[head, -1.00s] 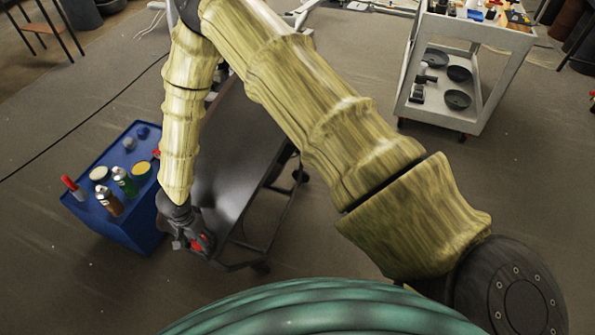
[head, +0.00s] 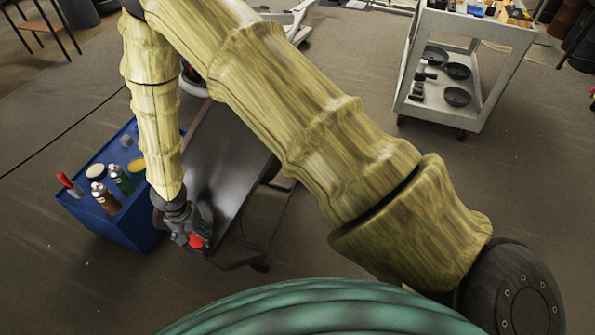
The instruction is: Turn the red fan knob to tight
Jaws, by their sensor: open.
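My gripper (head: 190,238) is at the end of my forearm, low in the left half of the head view, over the near end of a dark flat bench. Its fingers point down and are small in the picture; they look open. A small red part (head: 196,241) shows at the fingers. I cannot tell whether it is the red fan knob or part of my gripper. No fan or tight mark can be made out, and my arm hides part of the scene behind it.
A blue box (head: 140,232) with cans and bottles on top stands just left of my gripper. The dark bench (head: 226,165) lies right of my forearm. A grey cart (head: 478,33) stands at the upper right. The floor between bench and cart is clear.

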